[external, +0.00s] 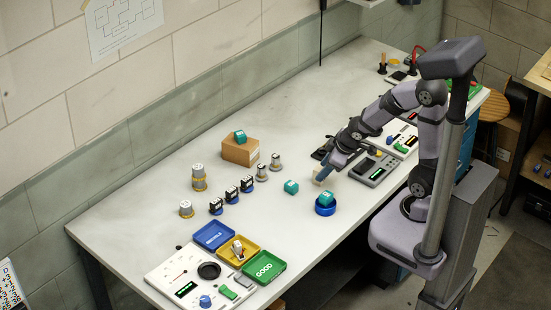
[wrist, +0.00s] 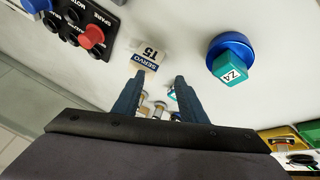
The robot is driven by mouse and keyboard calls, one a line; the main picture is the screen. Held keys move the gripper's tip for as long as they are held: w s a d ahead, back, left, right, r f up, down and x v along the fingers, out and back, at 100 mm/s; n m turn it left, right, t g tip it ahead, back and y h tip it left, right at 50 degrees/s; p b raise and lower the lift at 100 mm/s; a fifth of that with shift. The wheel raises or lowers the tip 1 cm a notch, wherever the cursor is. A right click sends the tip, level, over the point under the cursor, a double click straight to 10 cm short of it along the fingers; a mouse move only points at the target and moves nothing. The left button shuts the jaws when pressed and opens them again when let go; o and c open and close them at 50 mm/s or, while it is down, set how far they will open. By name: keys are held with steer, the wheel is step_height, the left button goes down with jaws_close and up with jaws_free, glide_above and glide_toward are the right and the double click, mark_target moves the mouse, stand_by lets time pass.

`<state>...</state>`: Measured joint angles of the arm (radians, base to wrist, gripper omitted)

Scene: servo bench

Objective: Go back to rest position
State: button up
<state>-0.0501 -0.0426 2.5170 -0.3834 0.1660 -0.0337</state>
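My gripper (external: 324,176) hangs low over the middle of the bench, with the arm stretched out from its base at the right. In the wrist view its two dark blue fingers (wrist: 159,77) stand apart with nothing held between them. A small cream block labelled SERVO 15 (wrist: 147,58) lies just beyond the fingertips; in the external view the fingers partly hide it. Whether a finger touches it I cannot tell.
A teal block (external: 326,198), marked Z4 in the wrist view (wrist: 232,73), sits on a round blue base (wrist: 217,48). Another teal block (external: 291,187) is nearby. A grey device (external: 375,168) stands close right. Coloured trays (external: 265,268) are at the front; a cardboard box (external: 240,151) is behind.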

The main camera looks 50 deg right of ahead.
steer(key=s+m+g, duration=0.1)
steer(key=s, duration=0.1)
steer(key=s+d+f+m+g, duration=0.1)
steer(key=s, duration=0.1)
steer(key=s+g, duration=0.1)
steer(key=s, duration=0.1)
steer(key=shift+s+d+f+m+b, duration=0.3)
steer(key=shift+s+f+m+b, duration=0.1)
steer(key=s+g, duration=0.1)
steer(key=s, duration=0.1)
steer(key=s+a+m+g, duration=0.1)
steer(key=s, duration=0.2)
steer(key=s+m+g, duration=0.1)
steer(key=s, duration=0.1)
steer(key=shift+s+a+f, duration=0.2)
steer(key=shift+f, duration=0.05)
